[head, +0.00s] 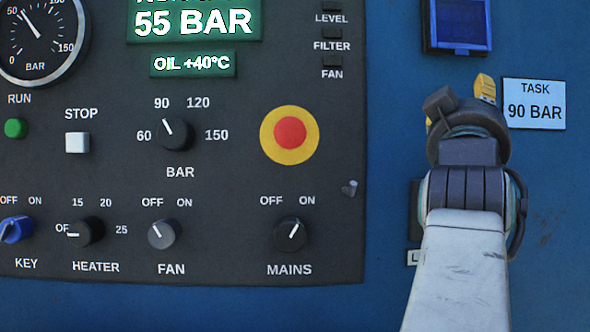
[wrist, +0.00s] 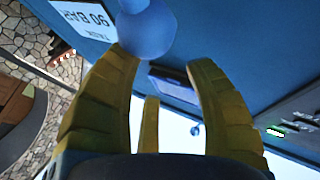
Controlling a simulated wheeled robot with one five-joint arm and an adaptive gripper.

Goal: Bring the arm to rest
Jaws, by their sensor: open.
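My arm rises at the right of the head view, in front of the blue wall. My gripper (head: 458,104) is at its upper end, left of the task card, with its yellow fingers partly hidden by the wrist. In the wrist view my gripper (wrist: 160,62) has its yellow fingers spread wide. A blue rounded knob-like thing (wrist: 147,28) shows by the left fingertip; I cannot tell whether they touch. Nothing is seen clamped between the fingers.
The dark control panel (head: 240,185) with dials, a red stop button (head: 290,132) and a 55 BAR display (head: 193,22) fills the left. A white task card (head: 534,104) reads 90 BAR. A blue-screened box (head: 457,25) is above my gripper. Stone paving (wrist: 40,40) shows in the wrist view.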

